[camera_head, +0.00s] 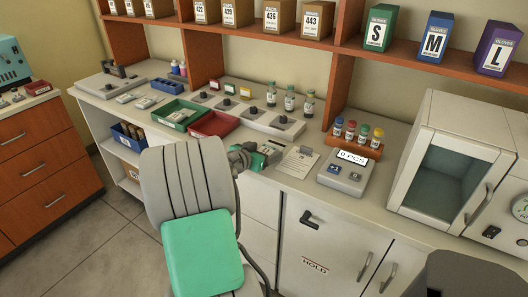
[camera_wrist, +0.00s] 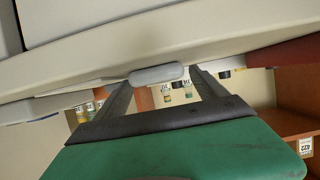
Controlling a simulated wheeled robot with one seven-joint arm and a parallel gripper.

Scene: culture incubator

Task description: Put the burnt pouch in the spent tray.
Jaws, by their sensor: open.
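I cannot tell which pouch is the burnt one. Small pale pouches (camera_head: 145,102) lie on the counter at the left in the head view. A white packet lies in the green tray (camera_head: 193,106). Beside it the red tray (camera_head: 229,119) looks empty; no readable label shows which is the spent tray. My gripper (camera_head: 272,153) is over the front counter edge, right of the red tray and beside a paper sheet. In the wrist view my gripper (camera_wrist: 160,78) has its dark fingers spread. A grey rounded object (camera_wrist: 157,75) shows between the tips; I cannot tell whether it touches them.
Several small devices (camera_head: 272,120) and vials (camera_head: 289,98) stand behind my gripper. A rack of colour-capped tubes (camera_head: 352,147), a counter device (camera_head: 346,174) and a glass-door cabinet (camera_head: 455,160) stand to the right. A blue bin (camera_head: 127,139) is on the lower left shelf.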

